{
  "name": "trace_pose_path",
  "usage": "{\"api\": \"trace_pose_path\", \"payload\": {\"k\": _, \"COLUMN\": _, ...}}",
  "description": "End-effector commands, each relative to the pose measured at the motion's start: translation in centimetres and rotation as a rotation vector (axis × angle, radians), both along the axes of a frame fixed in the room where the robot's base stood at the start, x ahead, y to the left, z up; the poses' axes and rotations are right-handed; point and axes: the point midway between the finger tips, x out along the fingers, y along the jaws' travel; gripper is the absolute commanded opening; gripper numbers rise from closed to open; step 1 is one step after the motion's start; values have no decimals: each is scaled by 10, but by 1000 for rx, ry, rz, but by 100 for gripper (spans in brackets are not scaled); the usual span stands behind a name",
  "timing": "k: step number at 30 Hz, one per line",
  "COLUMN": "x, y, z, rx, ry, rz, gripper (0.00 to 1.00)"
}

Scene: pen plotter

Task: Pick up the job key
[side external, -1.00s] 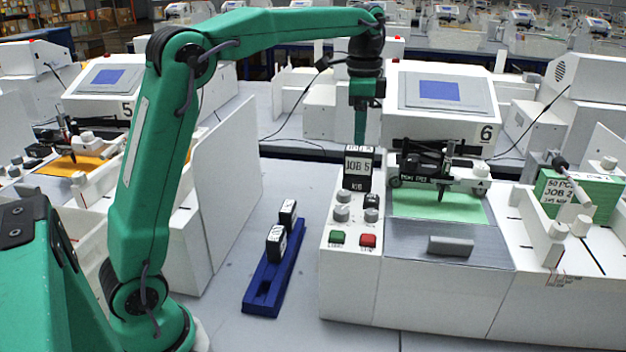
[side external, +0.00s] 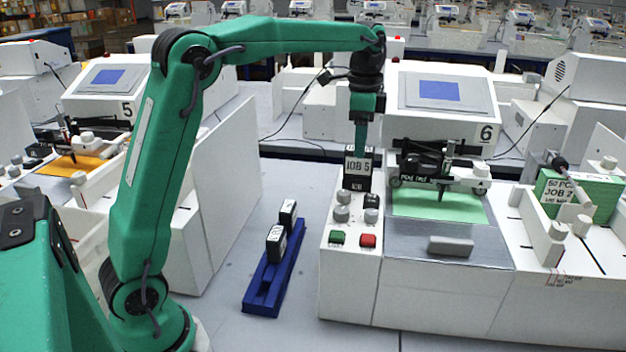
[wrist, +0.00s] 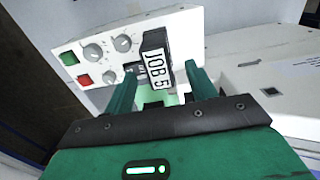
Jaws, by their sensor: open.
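The job key, a black block with a white "JOB 5" label (side external: 358,167), stands upright at the back of the control panel of machine 6. It also shows in the wrist view (wrist: 158,65), with its label facing up toward the camera. My gripper (side external: 361,150) is open directly above and just behind the key. In the wrist view my gripper (wrist: 160,88) has one green finger on each side of the key, with gaps visible. The key's lower end is partly hidden.
Knobs and green and red buttons (side external: 368,241) sit in front of the key. To its right is the pen carriage (side external: 440,168) over green paper. A blue rack (side external: 268,285) with two black keys lies on the table at left.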

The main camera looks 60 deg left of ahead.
Motion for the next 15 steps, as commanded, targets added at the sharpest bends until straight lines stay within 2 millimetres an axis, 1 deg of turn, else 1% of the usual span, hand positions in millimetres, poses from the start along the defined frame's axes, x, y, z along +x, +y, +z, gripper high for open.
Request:
{"api": "trace_pose_path", "payload": {"k": 5, "x": -2, "y": 0, "z": -13, "rx": -1, "ry": 2, "rz": 0, "gripper": 56}}
{"api": "trace_pose_path", "payload": {"k": 12, "x": -3, "y": 0, "z": -40, "rx": 0, "ry": 3, "rz": 0, "gripper": 56}}
{"api": "trace_pose_path", "payload": {"k": 15, "x": -3, "y": 0, "z": -47, "rx": 0, "ry": 1, "rz": 0, "gripper": 56}}
